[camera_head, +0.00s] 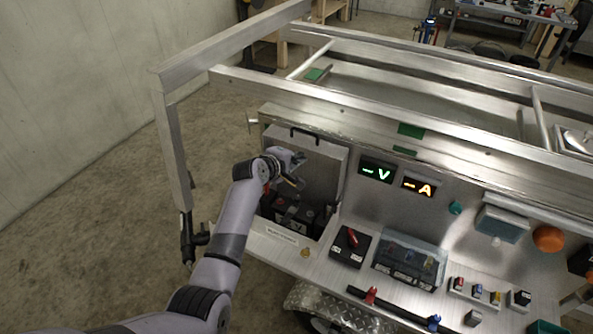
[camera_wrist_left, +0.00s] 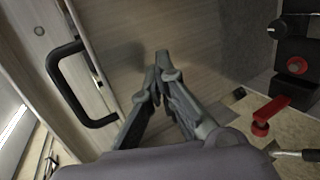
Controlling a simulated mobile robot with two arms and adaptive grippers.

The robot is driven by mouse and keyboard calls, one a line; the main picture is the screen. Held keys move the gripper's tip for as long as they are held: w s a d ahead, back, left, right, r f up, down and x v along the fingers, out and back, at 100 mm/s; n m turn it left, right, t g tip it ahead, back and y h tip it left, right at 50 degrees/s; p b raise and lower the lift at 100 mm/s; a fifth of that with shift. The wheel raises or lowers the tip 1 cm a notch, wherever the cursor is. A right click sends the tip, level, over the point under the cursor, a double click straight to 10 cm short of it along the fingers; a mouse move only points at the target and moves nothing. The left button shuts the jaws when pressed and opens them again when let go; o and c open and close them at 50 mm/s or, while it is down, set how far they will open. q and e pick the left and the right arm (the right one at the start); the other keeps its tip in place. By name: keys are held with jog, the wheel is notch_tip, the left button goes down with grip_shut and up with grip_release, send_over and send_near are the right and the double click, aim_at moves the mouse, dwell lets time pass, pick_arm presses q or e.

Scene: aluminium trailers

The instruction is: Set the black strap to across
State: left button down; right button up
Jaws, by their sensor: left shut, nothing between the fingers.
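My left gripper (camera_head: 297,170) is over the open metal box at the left end of the trailer panel. In the left wrist view its fingers (camera_wrist_left: 161,72) are closed together and empty. The raised lid (camera_head: 322,162) stands behind the gripper, with a black handle (camera_head: 304,136) at its top; the handle also shows in the left wrist view (camera_wrist_left: 57,72). Dark batteries (camera_head: 297,214) sit in the box below the gripper. I cannot make out a black strap with certainty; the forearm and gripper hide part of the box. The right gripper is not in view.
A red lever (camera_wrist_left: 264,115) and a black knob (camera_wrist_left: 278,29) lie right of the fingers. Green V (camera_head: 378,171) and orange A (camera_head: 419,186) displays are right of the lid. A black switch box (camera_head: 349,246) and a clear-covered box (camera_head: 409,262) stand on the ledge.

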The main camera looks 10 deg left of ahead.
pick_arm(q)
jog(key=shift+r, duration=0.55)
